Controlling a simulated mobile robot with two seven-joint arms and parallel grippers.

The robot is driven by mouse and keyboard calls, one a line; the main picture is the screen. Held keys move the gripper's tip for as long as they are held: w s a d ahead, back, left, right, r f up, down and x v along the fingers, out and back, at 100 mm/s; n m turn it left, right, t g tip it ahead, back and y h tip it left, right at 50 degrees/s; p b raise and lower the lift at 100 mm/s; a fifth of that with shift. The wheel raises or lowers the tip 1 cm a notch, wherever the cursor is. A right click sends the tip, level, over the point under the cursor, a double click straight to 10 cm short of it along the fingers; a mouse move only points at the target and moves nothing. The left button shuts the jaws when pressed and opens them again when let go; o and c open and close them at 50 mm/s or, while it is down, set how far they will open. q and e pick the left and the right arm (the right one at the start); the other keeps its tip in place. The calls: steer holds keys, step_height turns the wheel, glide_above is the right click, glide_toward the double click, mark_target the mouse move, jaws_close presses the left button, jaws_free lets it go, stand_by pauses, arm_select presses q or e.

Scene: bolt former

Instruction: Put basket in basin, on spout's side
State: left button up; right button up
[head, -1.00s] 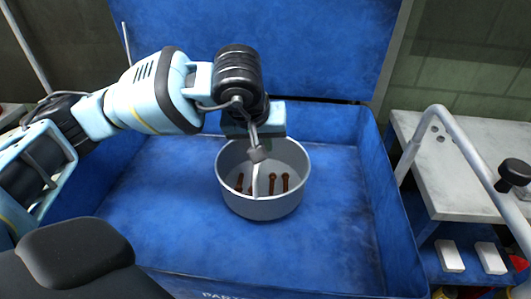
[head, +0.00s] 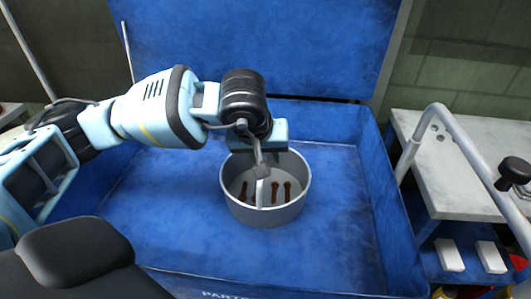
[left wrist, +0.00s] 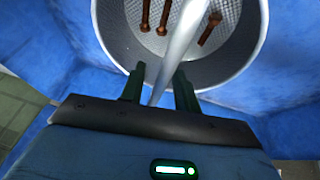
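The basket (head: 266,215) is a round grey metal pail with rusty bolts in it. It stands upright inside the blue basin (head: 170,235), a little right of its middle, and appears to rest on the floor. My left gripper (head: 258,148) is above the basket's rim at its upright handle (head: 261,190). In the left wrist view, the open fingers of my left gripper (left wrist: 160,82) stand on either side of the handle (left wrist: 178,50), with a visible gap. The basket's mesh bottom (left wrist: 160,42) shows there too. My right gripper is not in view.
The basin's raised blue back panel (head: 280,45) stands behind. A pale table (head: 450,165) with a grey bent pipe (head: 435,112) and a black knob (head: 514,172) is at the right. Basin floor is clear left, right and in front of the basket.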

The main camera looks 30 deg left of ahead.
arm_select(q)
steer(key=shift+r, duration=0.1)
steer(key=shift+r, duration=0.3)
steer(key=p+v, duration=0.1)
steer(key=v, duration=1)
steer(key=shift+s+r, duration=0.15)
steer(key=shift+r, duration=0.05)
stand_by(0.9)
